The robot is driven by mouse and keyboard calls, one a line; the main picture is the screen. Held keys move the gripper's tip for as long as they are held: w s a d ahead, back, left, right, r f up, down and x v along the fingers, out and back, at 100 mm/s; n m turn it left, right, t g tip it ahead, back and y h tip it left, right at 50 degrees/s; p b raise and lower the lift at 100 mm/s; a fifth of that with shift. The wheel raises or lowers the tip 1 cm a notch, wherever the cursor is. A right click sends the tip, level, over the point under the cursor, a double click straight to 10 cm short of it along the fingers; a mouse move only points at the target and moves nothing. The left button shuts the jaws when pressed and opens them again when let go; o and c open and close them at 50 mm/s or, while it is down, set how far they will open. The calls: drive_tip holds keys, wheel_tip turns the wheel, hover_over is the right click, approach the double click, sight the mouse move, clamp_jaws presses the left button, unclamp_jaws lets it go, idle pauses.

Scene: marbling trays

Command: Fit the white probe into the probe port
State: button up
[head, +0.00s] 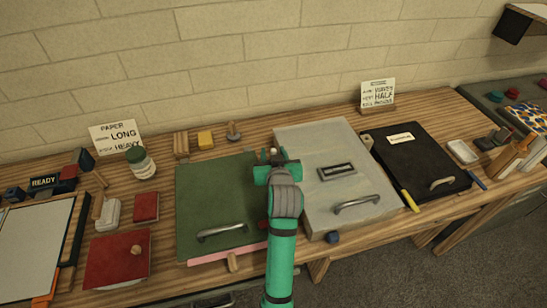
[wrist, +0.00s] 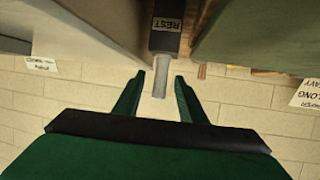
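In the wrist view, a pale grey-white rod, likely the white probe (wrist: 162,73), stands out from a dark block labelled REST (wrist: 167,28). My gripper (wrist: 160,76) is open, one green finger on each side of the rod, with a visible gap on both sides. In the head view my gripper (head: 277,164) is over the strip between the green-lidded tray (head: 215,190) and the grey-lidded tray (head: 335,140); it mostly hides the rest and rod. I cannot identify the probe port for certain; the grey lid carries a dark-framed panel (head: 337,171).
A black-lidded tray (head: 425,160) with a yellow strip (head: 410,201) stands right of the grey one. Left are a green-capped jar (head: 141,163), red blocks (head: 118,260) and a READY sign (head: 44,182). Lid handles stick up at the front. A brick wall (head: 240,60) closes the back.

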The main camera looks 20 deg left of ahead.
drive_tip(key=shift+c, duration=0.5)
clamp_jaws()
drive_tip(key=shift+r, duration=0.1)
